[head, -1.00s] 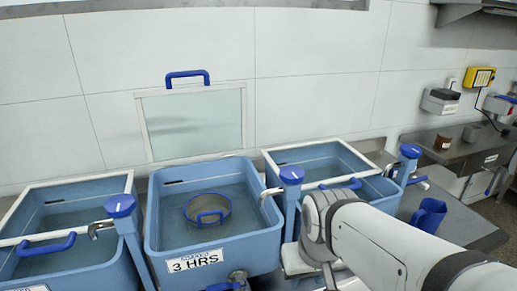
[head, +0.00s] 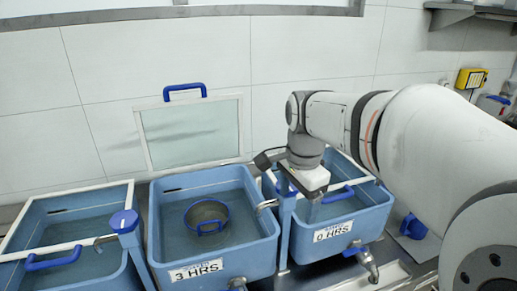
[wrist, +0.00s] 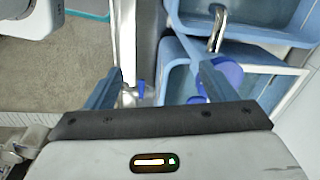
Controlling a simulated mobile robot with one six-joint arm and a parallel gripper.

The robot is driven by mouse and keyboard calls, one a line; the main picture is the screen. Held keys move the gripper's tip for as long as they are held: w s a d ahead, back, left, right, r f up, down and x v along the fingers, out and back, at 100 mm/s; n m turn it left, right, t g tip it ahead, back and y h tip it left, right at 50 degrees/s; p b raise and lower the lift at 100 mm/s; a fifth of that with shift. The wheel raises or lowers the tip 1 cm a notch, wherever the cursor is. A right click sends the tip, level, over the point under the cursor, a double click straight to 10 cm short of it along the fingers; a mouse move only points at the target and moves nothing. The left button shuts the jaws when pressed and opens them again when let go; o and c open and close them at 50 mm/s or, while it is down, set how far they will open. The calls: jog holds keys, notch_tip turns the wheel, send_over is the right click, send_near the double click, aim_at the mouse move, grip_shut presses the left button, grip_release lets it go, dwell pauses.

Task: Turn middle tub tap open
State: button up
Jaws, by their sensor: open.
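The middle tub (head: 215,259) is blue, labelled 3 HRS, and holds water and a round blue-handled basket. Its bent metal spout (head: 266,204) comes from a blue post (head: 286,232) between it and the right tub. My gripper (head: 306,190) hangs above the right tub beside this post and partly covers its blue knob. In the wrist view my gripper (wrist: 158,78) is open, with nothing held. The blue knob (wrist: 229,74) shows beside the right finger, outside the gap, partly covered; I cannot tell whether they touch. The spout (wrist: 217,28) also shows there. The middle tub's front drain valve (head: 238,284) is cut off.
The right tub (head: 345,222), labelled 0 HRS, has a blue-handled drain valve (head: 362,256). The left tub (head: 90,275) has another blue-knobbed post (head: 125,222). A clear blue-handled lid (head: 190,132) leans on the wall. A blue jug (head: 413,227) stands at right.

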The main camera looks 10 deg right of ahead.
jog(key=w+r+m, duration=0.2)
jog(key=m, duration=0.1)
jog(key=w+r+m+p, duration=0.1)
jog(key=w+r+m, duration=0.1)
jog(key=w+m, duration=0.1)
jog(key=w+r+m+p, duration=0.1)
jog(key=w+r+m, duration=0.1)
jog(key=m, duration=0.1)
jog(key=shift+w+r+m+g, duration=0.1)
jog(key=shift+w+m+g, duration=0.2)
jog(key=shift+g, duration=0.1)
jog(key=shift+w+r+m, duration=0.15)
jog(key=shift+w+m, duration=0.25)
jog(key=shift+m, duration=0.3)
notch_tip(320, 180, down, 8)
jog(key=shift+r, duration=0.2)
jog(key=shift+c, duration=0.3)
jog(key=c, duration=0.9)
